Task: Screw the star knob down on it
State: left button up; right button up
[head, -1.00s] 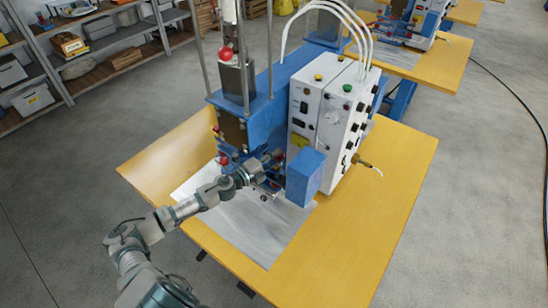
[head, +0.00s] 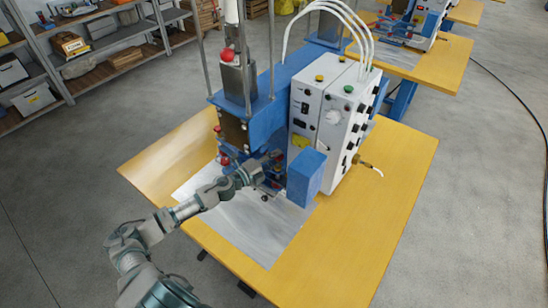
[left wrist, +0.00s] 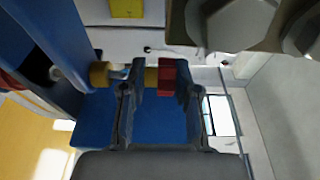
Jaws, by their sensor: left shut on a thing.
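A blue press with a white control box (head: 328,125) stands on a yellow table. My left gripper (head: 268,168) reaches in low at the front of the press, left of a blue block. In the left wrist view, my left gripper (left wrist: 158,85) is shut around a small red part (left wrist: 168,77), which I take for the star knob. A brass shaft (left wrist: 151,77) runs in line with it to a brass collar (left wrist: 100,75) beside a blue plate. The fingers hide part of the knob, and its star shape and any gap below it cannot be made out. My right gripper is not in view.
The blue block (head: 305,178) juts out close to the right of my gripper. A grey metal sheet (head: 252,228) lies on the yellow table (head: 372,238). Large hex bolt heads (left wrist: 232,22) sit close above the fingers. The table's front right is clear.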

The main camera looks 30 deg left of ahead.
pick_arm(q)
jog(key=shift+f, duration=0.2)
dwell(0.5)
jog(key=shift+f+b, duration=0.4)
jog(key=shift+f, duration=0.05)
